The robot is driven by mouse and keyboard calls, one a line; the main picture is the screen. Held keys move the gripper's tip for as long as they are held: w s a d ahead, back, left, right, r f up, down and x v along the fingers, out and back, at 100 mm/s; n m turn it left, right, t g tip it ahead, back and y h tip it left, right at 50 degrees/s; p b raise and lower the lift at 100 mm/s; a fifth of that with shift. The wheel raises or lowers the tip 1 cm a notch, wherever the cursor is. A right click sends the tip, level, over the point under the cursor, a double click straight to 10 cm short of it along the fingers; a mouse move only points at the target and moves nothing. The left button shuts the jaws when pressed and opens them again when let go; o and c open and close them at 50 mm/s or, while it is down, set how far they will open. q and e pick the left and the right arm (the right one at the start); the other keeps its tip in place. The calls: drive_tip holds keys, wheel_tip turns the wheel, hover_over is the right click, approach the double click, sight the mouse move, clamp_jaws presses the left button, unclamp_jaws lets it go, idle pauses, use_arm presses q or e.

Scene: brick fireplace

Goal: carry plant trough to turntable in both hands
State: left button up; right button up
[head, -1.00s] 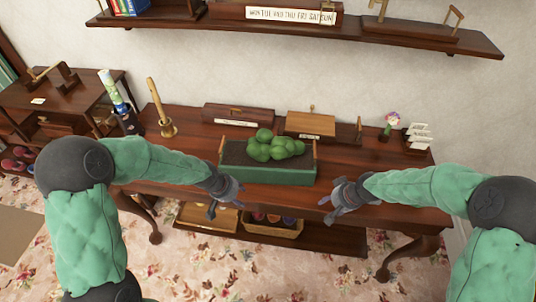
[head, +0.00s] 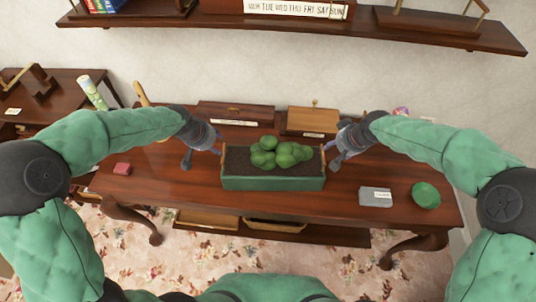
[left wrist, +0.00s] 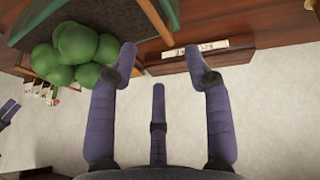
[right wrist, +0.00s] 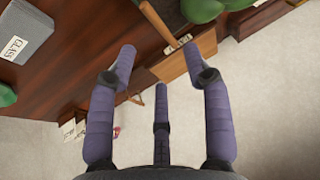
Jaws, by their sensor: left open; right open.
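The plant trough (head: 272,183) is a green box of dark soil with round green plants. It stands on the wooden table, with an upright wooden handle at each end. My left gripper (head: 201,156) is open and empty beside its left end; the left wrist view shows the left handle (left wrist: 156,20) just beyond the fingertips. My right gripper (head: 334,154) is open beside the right end; the right wrist view shows the right handle (right wrist: 158,22) at the fingertips.
A grey labelled block (head: 376,197) lies between trough and disc. Wooden boxes (head: 313,121) stand behind the trough, under a wall shelf (head: 380,27). The tabletop in front of the trough's left is clear.

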sight(224, 150)
use_arm(q)
drive_tip(key=x, duration=1)
drive_tip(key=shift+d+f, duration=0.15)
drive_tip(key=shift+f, duration=0.15)
use_arm(e)
drive_tip(key=x, duration=1)
drive_tip(key=shift+w+f, duration=0.1)
drive_tip(key=shift+f, duration=0.2)
use_arm(q)
clamp_jaws()
use_arm(e)
clamp_jaws()
use_arm(q)
drive_tip(key=shift+w+r, duration=0.2)
use_arm(e)
drive_tip(key=shift+w+r, duration=0.15)
drive_tip(key=shift+r, duration=0.1)
